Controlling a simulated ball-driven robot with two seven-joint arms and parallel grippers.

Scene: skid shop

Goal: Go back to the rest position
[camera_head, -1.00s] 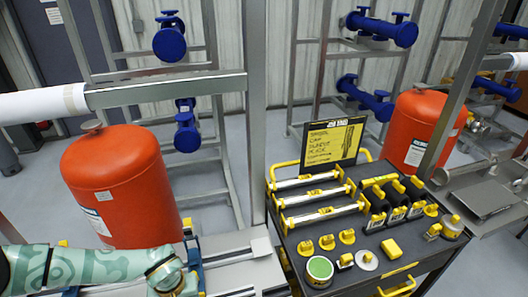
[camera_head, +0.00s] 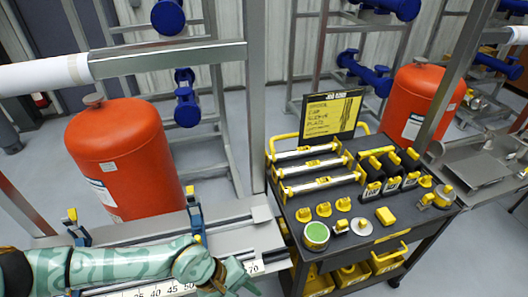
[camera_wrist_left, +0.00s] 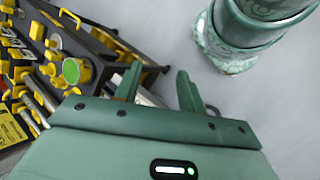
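My left arm comes in from the left along the bottom of the head view, in front of the grey bench rail. Its gripper (camera_head: 238,280) is at the bottom edge, left of the black tool cart (camera_head: 365,262) and apart from it. In the left wrist view the two green fingers of this gripper (camera_wrist_left: 157,90) stand apart with nothing held between them, above grey floor. The cart shows there at the left. My right gripper is not in view.
The cart carries silver bars (camera_head: 318,184), yellow-and-black tools, a green-topped round can (camera_head: 316,236) and a yellow sign (camera_head: 332,115). A rail bench (camera_head: 215,238) with a ruler lies left of it. Orange tanks (camera_head: 122,160) stand behind.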

